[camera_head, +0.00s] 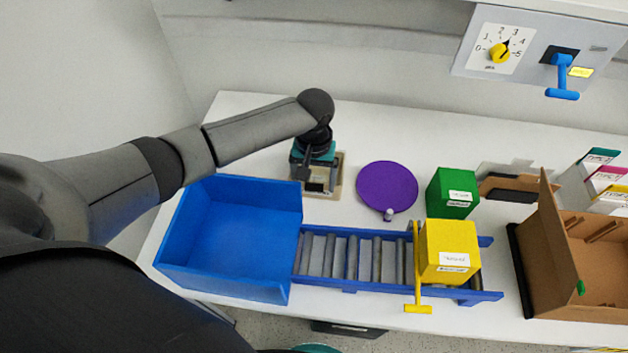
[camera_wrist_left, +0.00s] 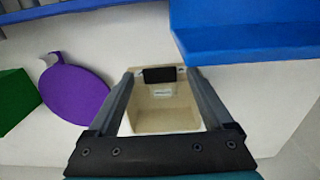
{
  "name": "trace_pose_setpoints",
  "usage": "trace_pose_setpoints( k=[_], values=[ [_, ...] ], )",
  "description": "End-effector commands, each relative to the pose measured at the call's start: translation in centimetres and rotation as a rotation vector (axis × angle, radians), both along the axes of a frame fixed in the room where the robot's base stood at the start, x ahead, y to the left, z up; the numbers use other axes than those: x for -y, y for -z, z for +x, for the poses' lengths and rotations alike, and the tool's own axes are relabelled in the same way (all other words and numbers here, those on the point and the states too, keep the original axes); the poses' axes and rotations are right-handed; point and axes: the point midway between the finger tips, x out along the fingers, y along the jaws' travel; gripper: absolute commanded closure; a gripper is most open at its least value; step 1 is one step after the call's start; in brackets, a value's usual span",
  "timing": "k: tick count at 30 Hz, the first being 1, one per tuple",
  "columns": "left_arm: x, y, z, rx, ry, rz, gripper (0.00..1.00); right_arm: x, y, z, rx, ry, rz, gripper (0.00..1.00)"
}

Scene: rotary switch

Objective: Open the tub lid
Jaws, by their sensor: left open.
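A beige tub (camera_head: 339,178) stands on the white table, just right of the blue bin, largely covered by my left gripper. In the left wrist view the tub (camera_wrist_left: 165,118) lies between the fingers, with a black tab (camera_wrist_left: 160,74) and a small pale label at its far edge. I cannot tell from these frames how far its lid is raised. My left gripper (camera_head: 318,184) points down over the tub, open, with nothing held. In the left wrist view its fingertips (camera_wrist_left: 160,72) are on either side of the black tab; contact is unclear. My right gripper is not seen.
A blue bin (camera_head: 173,240) is at left, beside a roller conveyor (camera_head: 345,260) carrying a yellow box (camera_head: 448,245). A purple disc (camera_head: 386,184) and green box (camera_head: 452,193) lie right of the tub. A cardboard box (camera_head: 545,245) stands far right. A dial panel (camera_head: 500,50) hangs above.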

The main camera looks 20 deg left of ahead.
Motion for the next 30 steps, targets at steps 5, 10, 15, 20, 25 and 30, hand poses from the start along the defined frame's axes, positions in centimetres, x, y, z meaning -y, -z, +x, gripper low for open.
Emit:
trace_pose_setpoints(
  k=[5, 10, 15, 20, 25, 30],
  values=[
    [0.00, 0.09, -0.01, 0.000, 0.001, 0.000, 0.15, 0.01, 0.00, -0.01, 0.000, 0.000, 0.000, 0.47],
    [0.00, 0.07, -0.01, 0.000, 0.001, 0.000, 0.25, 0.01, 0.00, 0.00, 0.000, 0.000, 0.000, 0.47],
    [0.00, 0.06, 0.00, 0.000, 0.000, 0.000, 0.44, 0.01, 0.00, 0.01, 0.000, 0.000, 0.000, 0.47],
    [-0.02, 0.05, 0.00, 0.000, 0.000, 0.001, 0.62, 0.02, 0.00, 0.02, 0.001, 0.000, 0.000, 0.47],
    [-0.03, 0.05, 0.01, 0.000, 0.000, 0.001, 0.81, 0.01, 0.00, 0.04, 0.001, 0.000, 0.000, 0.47],
    [-0.04, 0.04, 0.01, 0.001, 0.000, 0.001, 1.00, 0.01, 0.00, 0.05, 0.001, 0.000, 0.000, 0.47]
  ],
)
